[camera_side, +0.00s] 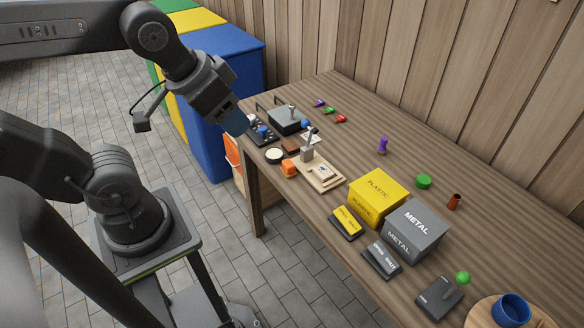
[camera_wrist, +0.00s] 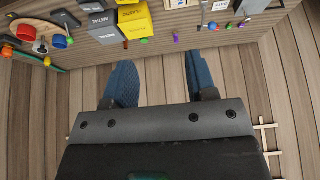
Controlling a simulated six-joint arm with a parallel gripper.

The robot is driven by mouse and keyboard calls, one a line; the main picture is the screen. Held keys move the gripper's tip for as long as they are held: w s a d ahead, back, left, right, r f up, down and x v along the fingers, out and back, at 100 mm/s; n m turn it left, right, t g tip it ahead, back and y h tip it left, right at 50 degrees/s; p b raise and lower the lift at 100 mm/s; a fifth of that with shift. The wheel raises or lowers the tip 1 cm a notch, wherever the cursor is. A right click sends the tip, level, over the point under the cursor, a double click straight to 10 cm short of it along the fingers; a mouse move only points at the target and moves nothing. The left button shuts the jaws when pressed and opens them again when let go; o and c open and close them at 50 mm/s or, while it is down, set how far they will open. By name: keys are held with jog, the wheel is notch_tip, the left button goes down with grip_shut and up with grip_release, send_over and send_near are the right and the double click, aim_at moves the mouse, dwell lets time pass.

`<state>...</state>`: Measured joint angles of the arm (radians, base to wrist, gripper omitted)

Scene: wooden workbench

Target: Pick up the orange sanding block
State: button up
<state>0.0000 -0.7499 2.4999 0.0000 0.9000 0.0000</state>
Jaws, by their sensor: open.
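The orange sanding block (camera_side: 289,168) sits near the front edge of the workbench in the side view, beside a small wooden board with a metal clamp on it. I cannot make it out in the wrist view. My gripper (camera_side: 235,120) hangs at the left end of the bench in the side view, up and to the left of the block and apart from it. In the wrist view its two blue fingers (camera_wrist: 160,78) are spread wide with nothing between them.
The wooden board (camera_side: 320,174), a round cream-topped tin (camera_side: 274,156) and a brown block (camera_side: 291,146) crowd the orange block. A dark grey box (camera_side: 286,120) stands behind. A yellow PLASTIC box (camera_side: 378,194) and grey METAL box (camera_side: 415,228) stand right.

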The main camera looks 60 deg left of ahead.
dwell(0.4)
jog(key=shift+o, duration=0.5)
jog(key=n+g, duration=0.6)
jog(key=n, duration=1.1)
send_over(289, 164)
notch_tip(289, 164, down, 17)
jog(key=f, duration=0.7)
jog(key=shift+s+f, duration=0.2)
jog(key=shift+f, duration=0.15)
jog(key=shift+w+f, duration=0.2)
jog(key=shift+f, duration=2.75)
